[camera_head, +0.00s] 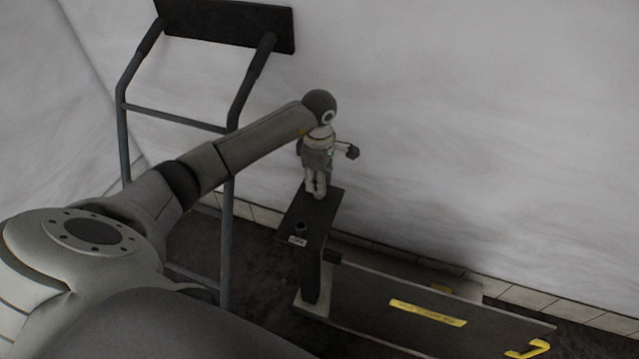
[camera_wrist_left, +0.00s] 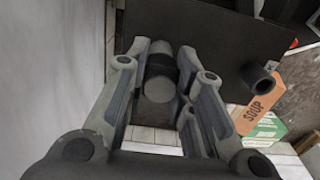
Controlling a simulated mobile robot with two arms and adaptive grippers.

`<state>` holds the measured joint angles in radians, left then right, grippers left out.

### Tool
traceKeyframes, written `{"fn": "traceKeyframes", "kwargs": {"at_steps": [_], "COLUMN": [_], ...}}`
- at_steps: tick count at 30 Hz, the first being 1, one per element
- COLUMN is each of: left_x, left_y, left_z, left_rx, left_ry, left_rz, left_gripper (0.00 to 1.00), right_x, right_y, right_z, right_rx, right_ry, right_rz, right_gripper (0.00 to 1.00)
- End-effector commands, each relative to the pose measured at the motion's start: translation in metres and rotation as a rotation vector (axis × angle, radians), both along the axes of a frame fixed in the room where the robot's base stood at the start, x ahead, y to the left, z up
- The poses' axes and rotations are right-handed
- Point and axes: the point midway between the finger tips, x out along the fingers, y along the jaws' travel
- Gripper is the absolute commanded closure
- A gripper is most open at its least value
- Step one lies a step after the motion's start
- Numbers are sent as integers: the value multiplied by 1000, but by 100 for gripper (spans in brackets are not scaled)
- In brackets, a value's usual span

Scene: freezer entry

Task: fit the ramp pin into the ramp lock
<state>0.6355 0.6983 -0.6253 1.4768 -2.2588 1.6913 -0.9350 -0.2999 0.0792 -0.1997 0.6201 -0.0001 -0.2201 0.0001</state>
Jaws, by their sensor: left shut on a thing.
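My left gripper (camera_head: 316,190) points down at the far end of a dark raised plate (camera_head: 311,214) on a post. In the left wrist view its fingers (camera_wrist_left: 163,62) are shut on a grey cylinder with a dark band, which looks like the ramp pin (camera_wrist_left: 159,88). In the head view the gripper hides the pin. I cannot tell whether the pin sits in the plate or is above it. A short dark round socket (camera_head: 301,228) stands on the plate's near part, by a small white label (camera_head: 297,241); it also shows in the wrist view (camera_wrist_left: 262,80). My right gripper is not in view.
A grey ramp (camera_head: 370,308) with yellow markings lies right of the post. A metal rail frame with a dark panel (camera_head: 226,22) stands at the left. A pale wall is close behind. In the wrist view, an orange soup box (camera_wrist_left: 262,104) lies below the plate.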

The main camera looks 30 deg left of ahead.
Motion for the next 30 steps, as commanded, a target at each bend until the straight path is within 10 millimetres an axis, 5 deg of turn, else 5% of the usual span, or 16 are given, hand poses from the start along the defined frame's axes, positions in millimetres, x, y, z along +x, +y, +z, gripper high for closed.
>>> {"fn": "traceKeyframes", "kwargs": {"at_steps": [30], "left_x": [0], "left_y": [0], "left_z": [10], "left_rx": [0], "left_ry": [-1], "left_rz": [0], "left_gripper": [100], "right_x": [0], "right_y": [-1], "right_z": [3], "right_rx": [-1], "right_ry": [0], "right_rz": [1], "right_gripper": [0]}}
